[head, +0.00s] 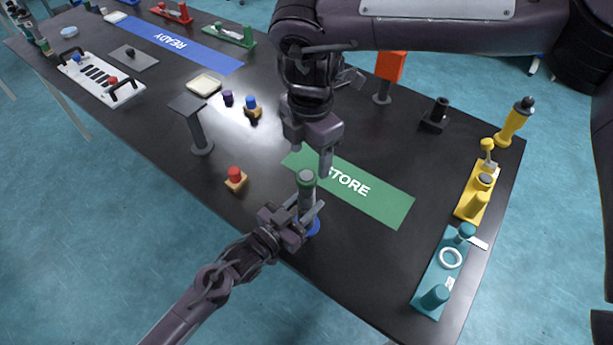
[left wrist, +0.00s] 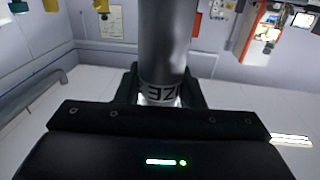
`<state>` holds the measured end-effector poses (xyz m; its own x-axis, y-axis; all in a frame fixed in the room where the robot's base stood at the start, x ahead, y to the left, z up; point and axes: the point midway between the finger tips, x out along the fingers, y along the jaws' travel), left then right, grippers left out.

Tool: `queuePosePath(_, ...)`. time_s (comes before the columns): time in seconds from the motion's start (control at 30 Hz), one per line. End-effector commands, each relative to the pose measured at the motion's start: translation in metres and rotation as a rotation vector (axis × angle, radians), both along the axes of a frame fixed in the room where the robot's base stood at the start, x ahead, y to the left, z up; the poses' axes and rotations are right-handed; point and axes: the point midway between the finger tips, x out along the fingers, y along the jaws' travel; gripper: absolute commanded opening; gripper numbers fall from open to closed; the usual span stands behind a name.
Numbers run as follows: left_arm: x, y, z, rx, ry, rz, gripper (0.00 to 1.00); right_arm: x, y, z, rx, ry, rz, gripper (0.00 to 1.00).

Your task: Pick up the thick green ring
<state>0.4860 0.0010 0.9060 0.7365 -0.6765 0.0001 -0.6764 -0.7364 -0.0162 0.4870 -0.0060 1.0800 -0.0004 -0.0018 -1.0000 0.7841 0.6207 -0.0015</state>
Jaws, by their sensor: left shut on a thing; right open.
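A dark upright post (head: 306,196) stands on a round blue base (head: 313,228) near the front edge of the table. A thick grey-green ring-like piece (head: 306,178) is at its top; I cannot tell if it is a separate ring. My left gripper (head: 307,211) is shut on the post below that piece. In the left wrist view the post (left wrist: 164,45) is a grey cylinder between the fingers, with partly hidden lettering low on it. My right gripper (head: 312,163) is open, pointing down, its fingertips close to the green piece; I cannot tell if they touch it.
A green STORE mat (head: 385,203) lies just right of the post. A red-topped block (head: 235,179) and a grey stand (head: 200,142) are to the left. Teal (head: 431,268) and yellow (head: 470,203) fixtures line the right end. The table's front edge is close.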

Motion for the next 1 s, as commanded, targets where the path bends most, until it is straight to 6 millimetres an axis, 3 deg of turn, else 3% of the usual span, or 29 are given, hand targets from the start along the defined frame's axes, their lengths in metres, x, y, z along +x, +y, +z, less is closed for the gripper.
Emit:
queuePosePath(0.17, 0.000, 0.000, -0.001, 0.001, 0.001, 0.000, 0.08, 0.000, 0.001, -0.013, -0.001, 0.001, 0.001, 0.63)
queuePosePath(0.47, 0.000, 0.000, -0.001, 0.001, 0.001, 0.000, 0.08, 0.003, 0.002, -0.053, 0.001, 0.001, 0.001, 0.63)
queuePosePath(0.77, 0.000, 0.000, -0.001, 0.002, 0.001, 0.001, 0.08, 0.003, 0.003, -0.058, 0.001, 0.000, 0.001, 0.63)
queuePosePath(1.0, 0.000, 0.000, -0.001, 0.002, 0.001, 0.001, 0.08, 0.003, 0.003, -0.058, 0.002, -0.001, 0.001, 0.32)
